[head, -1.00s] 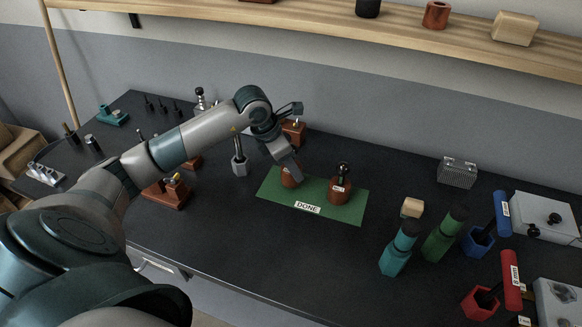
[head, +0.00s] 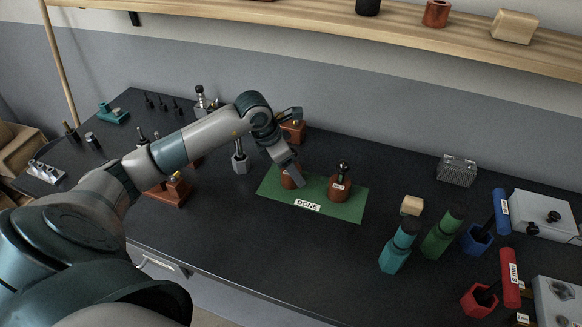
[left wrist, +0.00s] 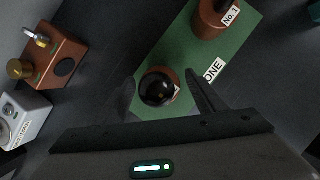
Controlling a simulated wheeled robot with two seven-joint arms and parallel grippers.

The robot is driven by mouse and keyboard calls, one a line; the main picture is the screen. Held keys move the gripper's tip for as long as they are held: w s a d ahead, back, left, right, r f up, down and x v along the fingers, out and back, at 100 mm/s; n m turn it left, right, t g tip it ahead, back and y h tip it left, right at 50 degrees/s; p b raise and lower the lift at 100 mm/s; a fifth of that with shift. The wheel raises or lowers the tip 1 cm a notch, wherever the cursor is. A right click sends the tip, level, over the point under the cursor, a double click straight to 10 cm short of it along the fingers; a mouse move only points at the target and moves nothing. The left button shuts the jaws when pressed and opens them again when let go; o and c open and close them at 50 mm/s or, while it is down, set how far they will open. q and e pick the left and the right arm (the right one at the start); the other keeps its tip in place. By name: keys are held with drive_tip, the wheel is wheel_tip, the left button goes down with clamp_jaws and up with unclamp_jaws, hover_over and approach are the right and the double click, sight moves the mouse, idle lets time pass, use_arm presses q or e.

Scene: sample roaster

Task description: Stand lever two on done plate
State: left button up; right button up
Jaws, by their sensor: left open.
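The green done plate (head: 265,188), labelled DONE, lies on the dark bench; it also shows in the left wrist view (left wrist: 232,48). One lever with a brown round base (head: 338,190), tagged No. 1 in the left wrist view (left wrist: 208,20), stands on its right part. A second brown-based lever (head: 287,180) is on the left part, partly hidden by my gripper; from above its black knob (left wrist: 157,87) shows and its number cannot be read. My left gripper (head: 292,178) is open, its fingers apart on either side of this knob. My right gripper is out of view.
A brown block with fittings (left wrist: 63,58) is left of the plate, beside a grey unit (left wrist: 22,118). Teal (head: 397,252) and green (head: 443,235) handled tools stand to the right, with a small wooden block (head: 412,205). Bench in front of the plate is clear.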

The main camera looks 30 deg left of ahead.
use_arm(q)
drive_tip(key=shift+r, duration=0.1)
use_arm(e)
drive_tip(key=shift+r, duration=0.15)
use_arm(q)
drive_tip(key=b+v, duration=0.2)
drive_tip(key=v, duration=1)
drive_tip(key=shift+b, duration=0.4)
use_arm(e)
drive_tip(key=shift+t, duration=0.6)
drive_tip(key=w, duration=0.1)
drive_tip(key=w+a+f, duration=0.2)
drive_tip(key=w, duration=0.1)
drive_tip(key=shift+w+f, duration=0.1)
use_arm(q)
drive_tip(key=shift+a, duration=0.1)
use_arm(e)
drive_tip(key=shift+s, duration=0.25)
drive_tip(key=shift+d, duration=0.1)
